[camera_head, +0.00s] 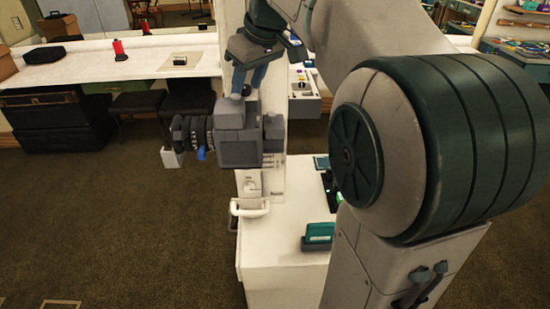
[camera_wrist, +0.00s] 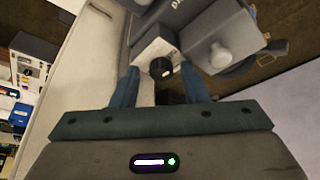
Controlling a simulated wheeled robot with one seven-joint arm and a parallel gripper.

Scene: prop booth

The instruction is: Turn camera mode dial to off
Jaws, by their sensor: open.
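The grey camera (camera_head: 238,150) is on a white stand, its dark lens toward the left in the head view. In the wrist view the camera body (camera_wrist: 185,18) fills the top middle. A small black dial (camera_wrist: 162,68) with a pale mark sits on a light block of the camera. My gripper (camera_head: 247,88) is above the camera, pointing down. Its two blue fingers (camera_wrist: 160,82) are open, one to each side of the dial, with gaps that look clear. I cannot tell how deep the fingertips reach beside the dial, or its setting.
A rounded grey knob (camera_wrist: 218,54) stands right of the dial, close to the right finger. Below the camera, a white cabinet (camera_head: 285,255) bears a teal item (camera_head: 319,233). A white counter (camera_head: 75,72) runs behind. The carpet at left (camera_head: 110,220) is clear.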

